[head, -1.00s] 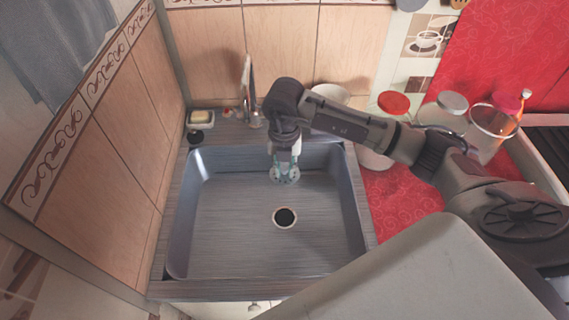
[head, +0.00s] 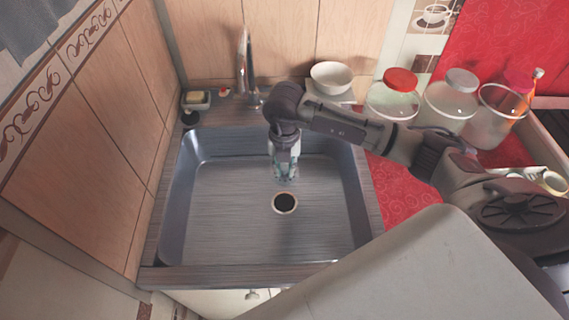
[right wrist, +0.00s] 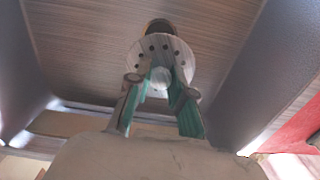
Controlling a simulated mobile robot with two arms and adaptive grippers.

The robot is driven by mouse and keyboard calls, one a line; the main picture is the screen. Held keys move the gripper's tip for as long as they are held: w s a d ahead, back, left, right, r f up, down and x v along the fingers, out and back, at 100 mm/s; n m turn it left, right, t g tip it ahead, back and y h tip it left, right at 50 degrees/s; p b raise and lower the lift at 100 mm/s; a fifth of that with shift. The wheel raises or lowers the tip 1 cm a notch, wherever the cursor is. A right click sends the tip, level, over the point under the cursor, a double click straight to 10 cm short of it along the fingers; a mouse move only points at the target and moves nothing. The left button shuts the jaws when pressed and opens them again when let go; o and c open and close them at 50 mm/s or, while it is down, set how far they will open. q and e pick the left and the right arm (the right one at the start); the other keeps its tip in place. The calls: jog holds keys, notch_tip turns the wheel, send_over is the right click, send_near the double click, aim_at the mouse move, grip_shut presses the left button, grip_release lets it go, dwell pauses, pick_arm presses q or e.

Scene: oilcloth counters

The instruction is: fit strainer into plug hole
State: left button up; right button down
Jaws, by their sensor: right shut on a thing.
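My right gripper (head: 285,175) is over the metal sink (head: 215,215), just behind the plug hole (head: 285,203) as the head view shows it. It points down and is shut on the strainer, which is mostly hidden there. In the right wrist view the strainer (right wrist: 174,50) is a pale round disc with a ring of dark holes, held by its middle between the fingertips (right wrist: 160,80). The plug hole (right wrist: 159,25), a dark circle, is partly covered by the strainer's far edge. The strainer is apart from the hole in the head view. My left gripper is not in view.
The tap (head: 246,65) stands behind the sink. A soap dish (head: 196,99) is at its back left corner. A white bowl (head: 333,77) and several jars, one with a red lid (head: 400,80), stand at the right. The sink floor is otherwise clear.

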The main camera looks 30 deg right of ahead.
jog(key=shift+f+b, duration=4.75)
jog(key=shift+f, duration=2.05)
jog(key=shift+f+b, duration=0.55)
jog(key=shift+f, duration=0.25)
jog(key=c, duration=1)
grip_release()
jog(key=shift+o, duration=0.2)
jog(key=shift+r, duration=0.1)
notch_tip(320, 180, up, 8)
jog(key=p, duration=0.6)
